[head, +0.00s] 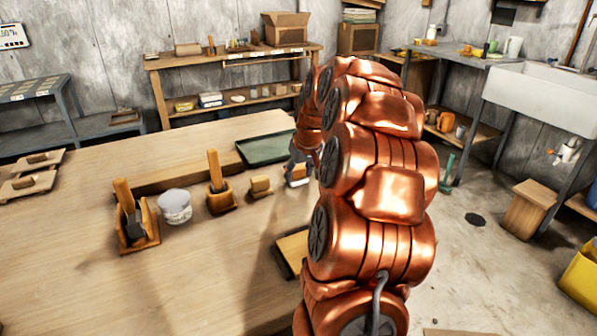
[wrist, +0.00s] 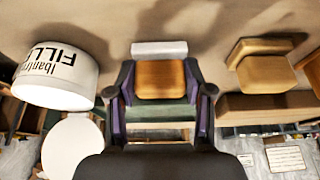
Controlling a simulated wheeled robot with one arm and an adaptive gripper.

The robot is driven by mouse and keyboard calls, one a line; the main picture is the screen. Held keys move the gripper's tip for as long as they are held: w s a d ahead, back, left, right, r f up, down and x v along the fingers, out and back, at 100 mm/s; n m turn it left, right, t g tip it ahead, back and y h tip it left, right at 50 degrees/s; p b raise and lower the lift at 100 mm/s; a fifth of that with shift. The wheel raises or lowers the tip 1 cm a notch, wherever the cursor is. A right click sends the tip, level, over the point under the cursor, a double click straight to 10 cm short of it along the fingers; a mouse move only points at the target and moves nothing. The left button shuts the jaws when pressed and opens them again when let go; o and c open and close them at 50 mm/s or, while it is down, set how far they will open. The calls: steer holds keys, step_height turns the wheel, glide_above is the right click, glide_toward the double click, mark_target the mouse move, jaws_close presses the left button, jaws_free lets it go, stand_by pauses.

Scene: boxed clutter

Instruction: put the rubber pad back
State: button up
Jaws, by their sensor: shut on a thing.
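My gripper (wrist: 160,88) is shut on an orange-brown block (wrist: 162,76) with a pale whitish strip along its far edge; this may be the rubber pad, but its material is not clear. In the head view my gripper (head: 301,160) is partly hidden by my arm and is over the workbench, just right of a small tan block on a wooden base (head: 260,186). The held block's pale part shows low between the fingers. That tan block also shows right of the gripper in the wrist view (wrist: 262,72). I cannot tell whether the held block touches the bench.
A white filler tub (head: 175,206) stands between two wooden holders with upright tools (head: 135,228) (head: 220,197). A green tray (head: 266,149) lies behind my gripper. A dark-rimmed shallow tray (head: 292,250) is near the front right, partly behind my arm. The bench's front left is clear.

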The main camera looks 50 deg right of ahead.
steer(key=o, duration=1.4)
steer(key=p+v, duration=0.1)
steer(key=v, duration=1.1)
steer(key=shift+r, duration=0.15)
steer(key=shift+a, duration=0.1)
